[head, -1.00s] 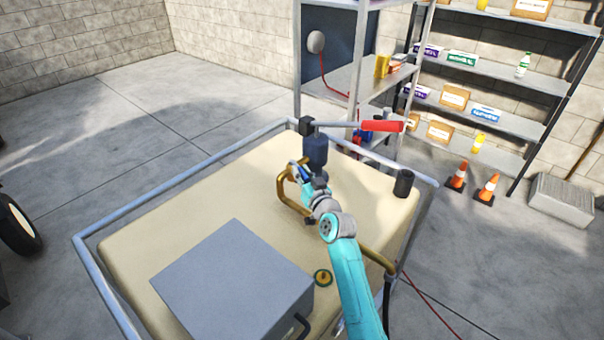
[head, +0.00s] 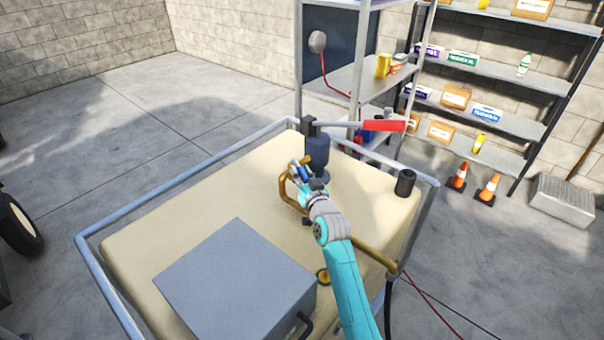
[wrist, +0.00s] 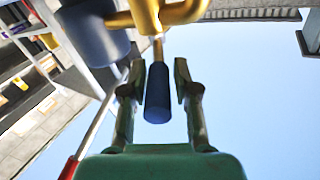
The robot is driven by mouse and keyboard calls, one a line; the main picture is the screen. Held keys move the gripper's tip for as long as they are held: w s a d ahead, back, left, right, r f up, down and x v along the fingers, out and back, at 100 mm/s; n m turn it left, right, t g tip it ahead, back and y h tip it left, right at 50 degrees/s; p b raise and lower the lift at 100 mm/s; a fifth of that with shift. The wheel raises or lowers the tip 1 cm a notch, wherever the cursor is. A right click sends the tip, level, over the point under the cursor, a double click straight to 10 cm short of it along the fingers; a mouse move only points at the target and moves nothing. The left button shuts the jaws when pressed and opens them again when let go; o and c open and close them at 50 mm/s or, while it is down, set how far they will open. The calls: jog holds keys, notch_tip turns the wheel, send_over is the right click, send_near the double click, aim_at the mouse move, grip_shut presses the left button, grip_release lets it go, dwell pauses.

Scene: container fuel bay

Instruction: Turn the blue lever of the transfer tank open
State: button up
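The cream transfer tank (head: 200,205) fills the middle of the head view inside a grey tube frame. On its top stand a dark blue pump (head: 317,152) and a brass pipe (head: 284,190). In the wrist view the blue lever (wrist: 157,93) hangs on a brass stem below the brass valve body (wrist: 150,15). My gripper (wrist: 158,78) is open, with one finger on each side of the lever and gaps visible on both sides. In the head view my gripper (head: 303,171) is beside the pump and brass pipe, and largely hides the lever.
A long pump handle with a red grip (head: 384,126) reaches right above my arm. A grey box (head: 238,285) and a dark cylinder (head: 405,182) sit on the tank. Shelves (head: 500,75) and two orange cones (head: 458,174) stand behind. The floor at left is mostly clear.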

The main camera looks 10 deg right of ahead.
jog(key=shift+o, duration=0.5)
jog(key=s+d, duration=0.1)
jog(key=s, duration=1.1)
jog(key=shift+d, duration=0.1)
